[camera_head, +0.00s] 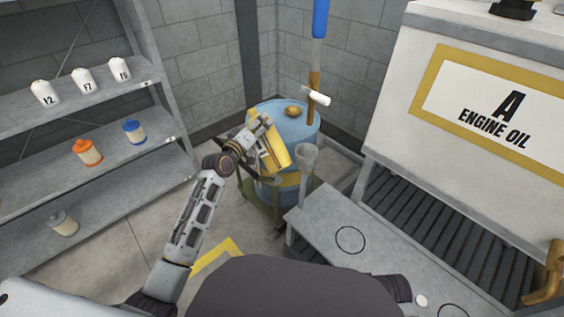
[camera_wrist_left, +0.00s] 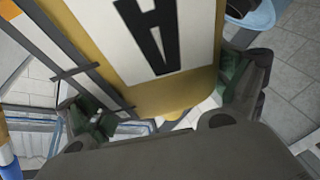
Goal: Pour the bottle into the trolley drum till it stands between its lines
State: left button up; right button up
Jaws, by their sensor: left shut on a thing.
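The blue drum (camera_head: 300,128) stands on a green trolley (camera_head: 262,209), with a brass-coloured fitting (camera_head: 293,111) on its top. A yellow bottle (camera_head: 277,151) is held tilted at the drum's near left side. In the left wrist view the bottle (camera_wrist_left: 190,88) shows a white label with a black letter A. My left gripper (camera_head: 262,126) is shut on it, with a finger on each side in the wrist view (camera_wrist_left: 168,100). The bottle's mouth, any flow and the drum's level lines cannot be made out. My right gripper is not in view.
A pump with a blue handle (camera_head: 320,18) and white spout (camera_head: 318,97) rises behind the drum. A clear grey vessel (camera_head: 306,160) stands at the grey bench's (camera_head: 325,215) edge. A shelf (camera_head: 100,97) holds several bottles at left. The engine oil tank (camera_head: 480,70) is at right.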

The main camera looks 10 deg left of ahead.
pick_arm(q)
jog(key=a+r+b+x, duration=0.1)
jog(key=b+x, duration=0.4)
jog(key=x, duration=1)
jog(key=shift+w+a+r+n, duration=0.3)
jog(key=shift+w+a+n, duration=0.15)
jog(key=shift+a, duration=0.2)
dwell(0.7)
dwell(0.3)
jog(key=shift+s+a+p, duration=0.4)
jog(key=shift+s+a, duration=0.95)
jog(key=shift+a, duration=0.3)
jog(key=shift+d, duration=0.1)
jog(key=shift+w+d+f+m+b, duration=0.3)
jog(key=shift+d+b, duration=0.1)
jog(key=shift+d, duration=0.2)
jog(key=shift+w+d+f+m+b, duration=0.25)
jog(key=shift+w+d+b, duration=0.15)
jog(key=shift+d, duration=0.2)
jog(key=shift+a, duration=0.1)
